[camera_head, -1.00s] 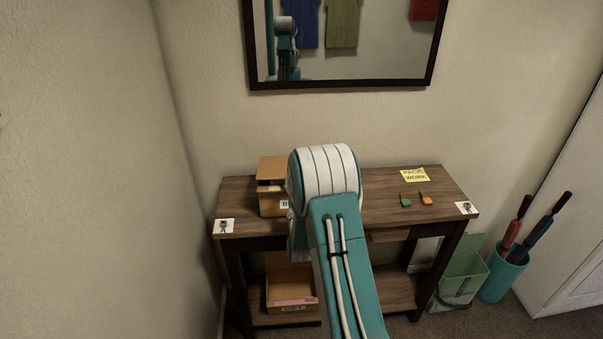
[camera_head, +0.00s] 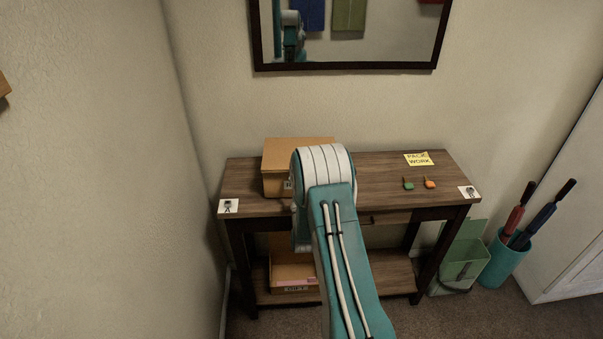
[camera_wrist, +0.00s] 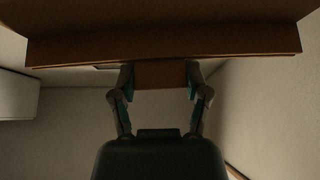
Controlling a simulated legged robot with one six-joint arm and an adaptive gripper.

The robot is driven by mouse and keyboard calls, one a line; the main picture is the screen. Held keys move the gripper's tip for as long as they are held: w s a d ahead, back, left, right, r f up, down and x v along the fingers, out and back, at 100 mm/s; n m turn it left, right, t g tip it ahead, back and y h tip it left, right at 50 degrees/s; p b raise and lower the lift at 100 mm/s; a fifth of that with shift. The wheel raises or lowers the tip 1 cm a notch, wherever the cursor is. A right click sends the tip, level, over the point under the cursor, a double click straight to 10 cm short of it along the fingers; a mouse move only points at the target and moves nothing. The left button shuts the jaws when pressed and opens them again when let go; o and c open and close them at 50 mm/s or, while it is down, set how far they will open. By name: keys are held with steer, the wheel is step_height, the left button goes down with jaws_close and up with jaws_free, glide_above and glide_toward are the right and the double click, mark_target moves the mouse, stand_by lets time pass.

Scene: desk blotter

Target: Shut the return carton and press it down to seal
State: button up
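The brown return carton (camera_head: 273,184) stands at the left of the desk in the head view, partly hidden by my arm. Its lid (camera_head: 297,151) looks lowered over the box; whether it is fully shut I cannot tell. In the wrist view, brown cardboard (camera_wrist: 160,38) spans the top, close to my fingertips. My gripper (camera_wrist: 160,75) has its two fingers apart, with a smaller brown panel showing between them. Whether the fingers touch the cardboard is unclear. My gripper is hidden behind my arm in the head view.
A yellow note (camera_head: 418,159), a green piece (camera_head: 408,184) and an orange piece (camera_head: 430,183) lie on the desk's right side. Another open box (camera_head: 290,275) sits on the lower shelf. A green bin (camera_head: 462,262) and an umbrella holder (camera_head: 503,262) stand at right. The desk middle is clear.

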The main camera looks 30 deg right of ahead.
steer(key=o, duration=0.4)
steer(key=shift+o, duration=0.2)
steer(key=shift+r, duration=0.1)
step_height(320, 180, up, 10)
steer(key=shift+f, duration=0.1)
stand_by(0.3)
step_height(320, 180, down, 12)
steer(key=s, duration=0.1)
steer(key=shift+a+f, duration=0.2)
steer(key=shift+a, duration=0.05)
stand_by(1.4)
stand_by(0.5)
